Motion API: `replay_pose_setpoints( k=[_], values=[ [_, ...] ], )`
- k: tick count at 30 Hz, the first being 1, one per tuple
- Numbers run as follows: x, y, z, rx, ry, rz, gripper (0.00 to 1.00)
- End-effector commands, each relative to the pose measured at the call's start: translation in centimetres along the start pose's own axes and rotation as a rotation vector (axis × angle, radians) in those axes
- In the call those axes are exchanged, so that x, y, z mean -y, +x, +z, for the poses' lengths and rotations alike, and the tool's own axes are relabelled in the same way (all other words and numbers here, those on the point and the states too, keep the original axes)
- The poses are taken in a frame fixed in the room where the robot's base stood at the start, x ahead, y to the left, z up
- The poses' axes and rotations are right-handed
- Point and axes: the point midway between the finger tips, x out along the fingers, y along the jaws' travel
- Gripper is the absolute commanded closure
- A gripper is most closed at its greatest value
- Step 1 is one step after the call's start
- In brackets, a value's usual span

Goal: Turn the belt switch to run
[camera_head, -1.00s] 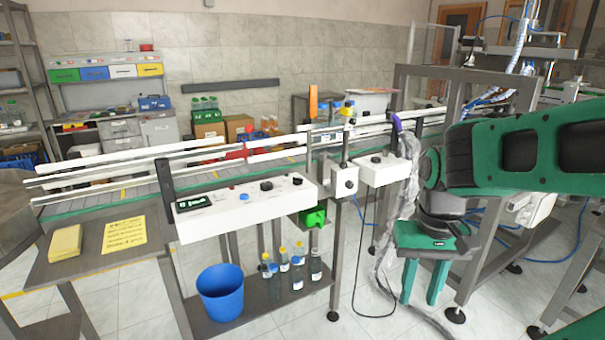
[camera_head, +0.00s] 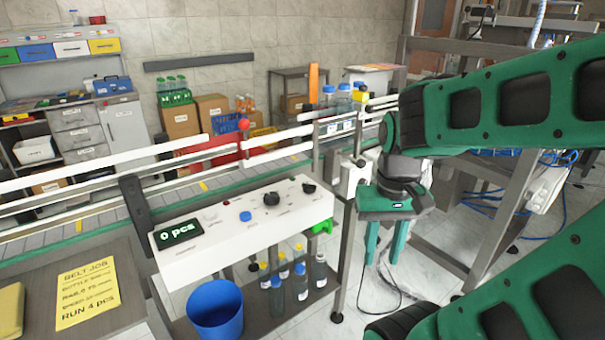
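The white control box (camera_head: 245,225) stands at the front of the conveyor (camera_head: 60,235). Its display (camera_head: 180,233) reads "0 pcs". It carries a pale switch or button (camera_head: 211,215), a blue button (camera_head: 246,216), a larger black knob (camera_head: 271,199) and a smaller black knob (camera_head: 309,188) at the right. The labels are too small to read, so I cannot tell which is the belt switch or where it points. My gripper (camera_head: 384,258) points down to the right of the box, apart from it. Its two green fingers are apart with nothing between them.
A yellow sheet (camera_head: 87,294) reading "BELT JOB" and "RUN 4 PCS" lies on the left table. A blue bucket (camera_head: 215,310) and several bottles (camera_head: 302,283) stand on the shelf below. White guide rails (camera_head: 100,175) run behind the box. Metal frames (camera_head: 480,215) stand at right.

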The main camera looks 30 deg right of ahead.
Motion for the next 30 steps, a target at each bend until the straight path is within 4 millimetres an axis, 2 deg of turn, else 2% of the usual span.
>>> replay_pose_setpoints(
  k=[9, 10, 12, 14, 16, 20, 24, 30],
  values=[
    [0.0, 0.0, 0.0, 0.0, 0.0, 0.0, 0.69],
    [0.0, 0.0, 0.0, 0.0, 0.0, 0.0, 0.66],
    [-0.3, -0.3, 0.4, -0.005, -0.005, -0.003, 0.55],
    [-0.4, -1.0, 0.4, -0.014, -0.022, -0.006, 0.55],
    [-0.1, -1.9, -0.8, -0.016, -0.067, -0.003, 0.55],
    [1.6, -4.8, -5.3, -0.018, -0.232, 0.008, 0.55],
    [4.3, -8.4, -11.6, -0.021, -0.493, 0.017, 0.55],
    [8.6, -11.8, -19.3, -0.018, -0.847, 0.018, 0.55]
  ],
)
